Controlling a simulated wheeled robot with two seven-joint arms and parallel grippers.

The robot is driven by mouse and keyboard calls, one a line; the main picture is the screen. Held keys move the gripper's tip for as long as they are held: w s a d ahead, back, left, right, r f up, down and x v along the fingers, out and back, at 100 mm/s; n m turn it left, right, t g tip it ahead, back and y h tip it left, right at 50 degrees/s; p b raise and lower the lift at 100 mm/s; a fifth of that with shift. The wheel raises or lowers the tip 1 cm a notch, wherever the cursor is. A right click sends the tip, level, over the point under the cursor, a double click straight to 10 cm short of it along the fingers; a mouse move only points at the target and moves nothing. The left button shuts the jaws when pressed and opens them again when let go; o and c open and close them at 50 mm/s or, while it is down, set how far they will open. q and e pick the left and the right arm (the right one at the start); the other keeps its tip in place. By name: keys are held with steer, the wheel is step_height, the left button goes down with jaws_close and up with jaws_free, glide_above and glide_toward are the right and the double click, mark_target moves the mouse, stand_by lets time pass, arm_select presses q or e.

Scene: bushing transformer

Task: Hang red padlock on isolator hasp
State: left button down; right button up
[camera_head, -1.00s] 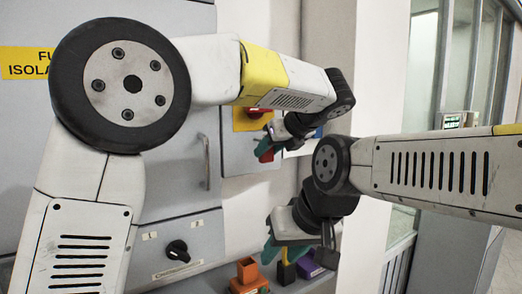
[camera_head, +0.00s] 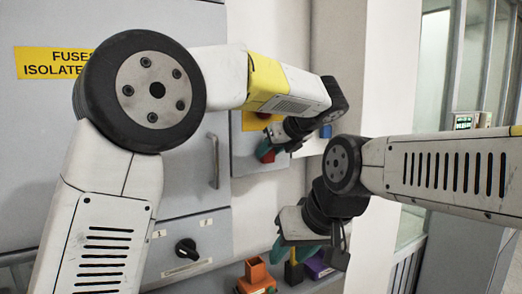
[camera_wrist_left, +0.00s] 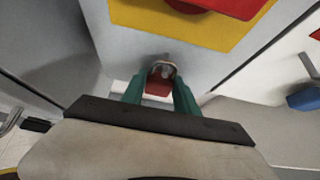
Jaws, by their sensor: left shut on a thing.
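The red padlock (camera_wrist_left: 158,88) is between the teal fingers of my left gripper (camera_wrist_left: 160,97), which is shut on it. In the left wrist view its metal shackle (camera_wrist_left: 155,68) points toward the cabinet face and meets a small grey hasp (camera_wrist_left: 166,58) below the isolator. I cannot tell whether the shackle passes through the hasp. The isolator has a yellow plate (camera_wrist_left: 135,14) and a red handle (camera_wrist_left: 225,5). In the head view the padlock (camera_head: 268,156) shows small below the plate (camera_head: 250,122). My right gripper (camera_head: 296,252) is lower, with its teal fingers apart.
An orange holder (camera_head: 255,271), a black and yellow item (camera_head: 293,270) and a purple item (camera_head: 318,265) stand below my right gripper. A door handle (camera_head: 214,160) and black knob (camera_head: 187,249) are on the cabinet to the left. A blue object (camera_wrist_left: 303,97) is to the right.

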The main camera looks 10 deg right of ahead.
stand_by(0.4)
arm_select(q)
steer(key=c, duration=0.9)
jaws_free()
steer(key=shift+o, duration=0.2)
